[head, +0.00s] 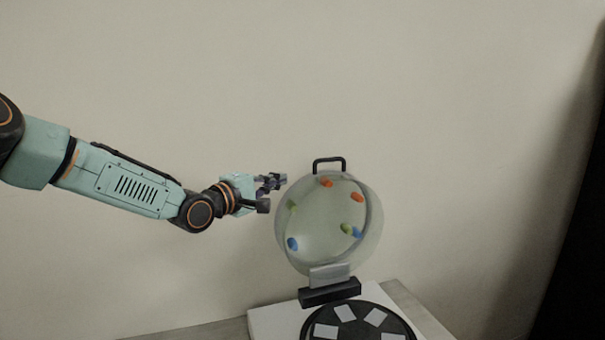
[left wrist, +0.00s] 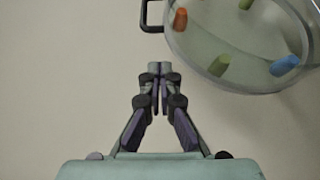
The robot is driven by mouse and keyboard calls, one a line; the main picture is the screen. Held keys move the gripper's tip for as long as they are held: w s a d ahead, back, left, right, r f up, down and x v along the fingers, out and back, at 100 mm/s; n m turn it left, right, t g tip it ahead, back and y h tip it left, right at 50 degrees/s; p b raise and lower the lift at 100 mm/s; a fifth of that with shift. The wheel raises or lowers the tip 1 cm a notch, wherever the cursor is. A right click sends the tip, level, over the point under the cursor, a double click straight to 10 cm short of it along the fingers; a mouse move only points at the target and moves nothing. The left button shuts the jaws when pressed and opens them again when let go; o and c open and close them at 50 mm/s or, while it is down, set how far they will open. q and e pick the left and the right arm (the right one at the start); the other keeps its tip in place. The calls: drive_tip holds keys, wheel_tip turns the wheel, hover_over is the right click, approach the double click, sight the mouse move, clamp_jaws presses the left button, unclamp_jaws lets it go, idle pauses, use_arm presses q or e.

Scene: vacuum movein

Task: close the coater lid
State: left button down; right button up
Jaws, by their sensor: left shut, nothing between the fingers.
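The coater lid (head: 328,225) is a clear round dome with coloured pegs on it. It stands open and upright on its hinge, with a black handle (head: 329,163) at its top. The coater base (head: 358,325) is a black disc with white squares, below the lid. My left gripper (head: 284,179) is shut and empty, just left of the lid's upper edge and apart from the handle. In the left wrist view the lid (left wrist: 245,40) is at the upper right, its handle (left wrist: 150,15) beyond the fingertips (left wrist: 157,67). My right gripper is not seen.
The coater stands on a white plate (head: 268,322) on a table (head: 410,298) near a plain wall. A black hinge block (head: 329,292) joins lid and base. The space above and right of the lid is clear.

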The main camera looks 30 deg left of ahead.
sight(303, 182)
use_arm(q)
drive_tip(key=w, duration=0.2)
drive_tip(key=w+d, duration=0.1)
drive_tip(key=w, duration=0.4)
drive_tip(key=shift+w+d+f, duration=0.1)
drive_tip(key=shift+d+f, duration=0.2)
drive_tip(key=shift+w+r, duration=0.1)
drive_tip(key=shift+w, duration=0.2)
drive_tip(key=shift+w+d+r, duration=0.1)
drive_tip(key=shift+w+d, duration=0.2)
drive_tip(key=shift+w, duration=0.55)
drive_tip(key=shift+s+a, duration=0.1)
drive_tip(key=shift+a, duration=0.05)
